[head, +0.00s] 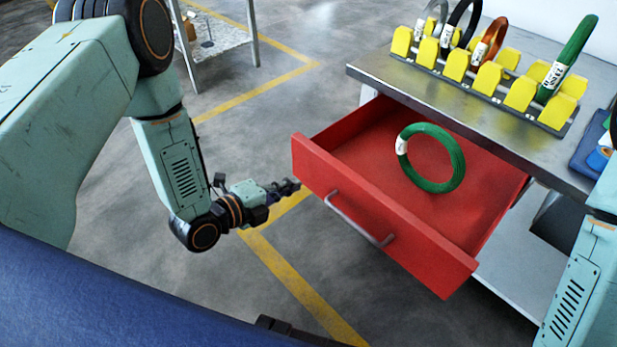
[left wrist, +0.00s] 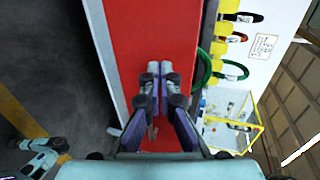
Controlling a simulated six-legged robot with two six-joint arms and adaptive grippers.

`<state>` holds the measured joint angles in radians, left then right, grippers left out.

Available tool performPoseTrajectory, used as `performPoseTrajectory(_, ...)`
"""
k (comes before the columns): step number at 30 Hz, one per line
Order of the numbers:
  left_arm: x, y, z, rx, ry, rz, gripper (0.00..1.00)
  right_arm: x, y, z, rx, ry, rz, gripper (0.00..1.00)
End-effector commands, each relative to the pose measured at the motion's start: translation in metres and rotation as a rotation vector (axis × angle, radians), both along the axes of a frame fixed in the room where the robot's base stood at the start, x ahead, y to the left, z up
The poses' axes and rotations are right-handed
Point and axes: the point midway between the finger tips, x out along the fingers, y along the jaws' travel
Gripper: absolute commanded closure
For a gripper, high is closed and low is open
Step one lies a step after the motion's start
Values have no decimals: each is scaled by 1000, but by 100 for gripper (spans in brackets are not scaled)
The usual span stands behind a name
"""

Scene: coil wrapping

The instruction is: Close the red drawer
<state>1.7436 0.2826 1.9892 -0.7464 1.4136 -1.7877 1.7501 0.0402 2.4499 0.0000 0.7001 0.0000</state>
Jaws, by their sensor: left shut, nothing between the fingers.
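The red drawer (head: 365,204) is pulled out from under the metal worktop, with a silver bar handle (head: 355,219) on its front. A green coil (head: 462,170) with a white label is inside it, leaning up off the drawer floor. My left gripper (head: 293,186) is shut and empty, just left of the drawer front near its left end. In the left wrist view the shut fingers (left wrist: 162,75) point along the red drawer front (left wrist: 150,35); I cannot tell whether they touch it. My right arm shows at the lower right, but its gripper is out of view.
The worktop (head: 450,108) carries a rack of yellow holders (head: 482,80) with several coils, one of them green (head: 572,50). A blue item (head: 592,150) lies at its right. Open floor with yellow lines (head: 290,270) lies in front of the drawer.

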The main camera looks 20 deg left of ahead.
Motion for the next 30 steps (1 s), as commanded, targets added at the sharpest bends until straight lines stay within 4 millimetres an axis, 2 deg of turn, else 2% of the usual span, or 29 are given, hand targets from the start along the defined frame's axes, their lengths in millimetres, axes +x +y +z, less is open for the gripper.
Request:
performPoseTrajectory(3, 18, -12, -8, 1, -4, -4, 100, 0, 0, -9, 0, 0, 0, 54)
performPoseTrajectory(6, 32, -19, -7, 0, -4, -3, 100, 0, 0, -13, 0, 0, 0, 54)
performPoseTrajectory(12, 48, -28, -6, 0, -2, -1, 100, 0, 0, -16, 0, 0, 0, 54)
performPoseTrajectory(30, 55, -32, -6, 0, -1, -1, 100, 0, 0, -18, 0, 0, 0, 54)
